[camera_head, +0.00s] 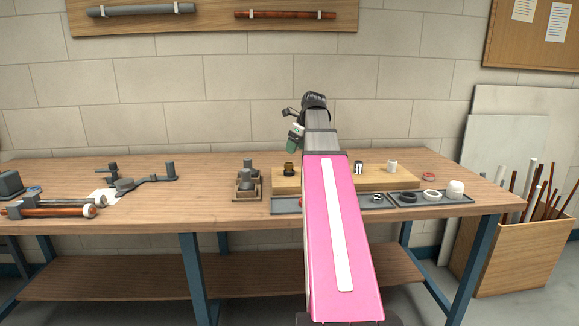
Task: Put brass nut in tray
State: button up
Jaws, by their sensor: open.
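A small dark brass-coloured piece (289,169), which looks like the brass nut, stands on the left end of a raised wooden board (408,180) on the workbench. A shallow grey tray (286,209) lies along the front of the board, and my pink arm hides its middle. My gripper (293,147) is small and partly hidden beside my wrist. It points down and appears above the brass piece, apart from it. It is open, and I see nothing held in it.
A silver fitting (358,167) and a white fitting (392,166) stand on the board. A second dark tray (419,201) at right holds rings and a white cap (455,188). A wooden holder (247,188) stands left of the board. Pipes and tools lie further left.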

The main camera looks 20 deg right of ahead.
aim_at(288, 163)
jog(key=shift+w+x, duration=0.15)
jog(key=shift+x, duration=1.85)
jog(key=shift+w+x, duration=0.15)
jog(key=shift+x, duration=1.8)
jog(key=c, duration=1.1)
jog(key=shift+r, duration=0.2)
jog(key=shift+r, duration=0.5)
jog(key=r, duration=0.3)
jog(key=shift+w+a+r, duration=0.3)
jog(key=shift+a, duration=0.05)
jog(key=w+a+r, duration=0.5)
jog(key=a+r, duration=0.1)
jog(key=a, duration=0.3)
